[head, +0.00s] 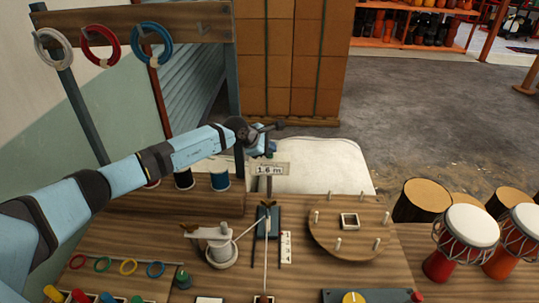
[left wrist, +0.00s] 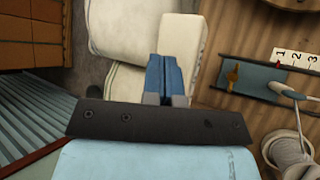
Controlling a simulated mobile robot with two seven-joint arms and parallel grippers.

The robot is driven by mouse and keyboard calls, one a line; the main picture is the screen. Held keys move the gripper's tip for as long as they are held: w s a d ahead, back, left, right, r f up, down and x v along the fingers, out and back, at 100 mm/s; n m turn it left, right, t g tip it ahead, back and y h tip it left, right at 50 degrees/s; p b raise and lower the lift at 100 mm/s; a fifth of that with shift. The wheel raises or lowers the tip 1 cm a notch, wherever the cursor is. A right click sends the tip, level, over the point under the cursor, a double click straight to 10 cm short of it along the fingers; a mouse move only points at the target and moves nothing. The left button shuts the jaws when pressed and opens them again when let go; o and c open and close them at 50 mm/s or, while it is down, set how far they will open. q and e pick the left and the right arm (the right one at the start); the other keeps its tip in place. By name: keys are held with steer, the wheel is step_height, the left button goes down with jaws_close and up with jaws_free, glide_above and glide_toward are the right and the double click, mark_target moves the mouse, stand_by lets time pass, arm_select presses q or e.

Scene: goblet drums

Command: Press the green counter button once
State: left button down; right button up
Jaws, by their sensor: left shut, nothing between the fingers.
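A round green button (head: 183,279) on a dark base sits at the front left of the wooden bench (head: 130,242) in the head view. I take it to be the counter button. It does not show in the left wrist view. My left gripper (head: 270,149) is well beyond the button, up and to the right in the head view, near the 1.6 m sign. In the left wrist view its blue fingers (left wrist: 166,78) are shut together with nothing between them. My right gripper is not in view.
A white pot-like fixture (head: 221,252) with a rod and a round pegged board (head: 330,242) stand on the bench. Small coloured rings (head: 128,267) lie left of the button. The 1.6 m sign (head: 269,169) stands upright. Drums (head: 467,228) are at right. White sacks (left wrist: 122,28) lie beyond the bench.

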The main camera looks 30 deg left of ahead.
mark_target(270, 155)
arm_select(q)
steer(key=shift+f, duration=0.3)
steer(key=shift+r, duration=0.1)
stand_by(0.4)
steer(key=shift+r, duration=0.8)
steer(key=shift+r+p, duration=0.4)
steer(key=shift+r, duration=0.1)
step_height(270, 155, up, 4)
steer(key=shift+f+p, duration=0.25)
steer(key=shift+p, duration=0.5)
steer(key=shift+r, duration=0.3)
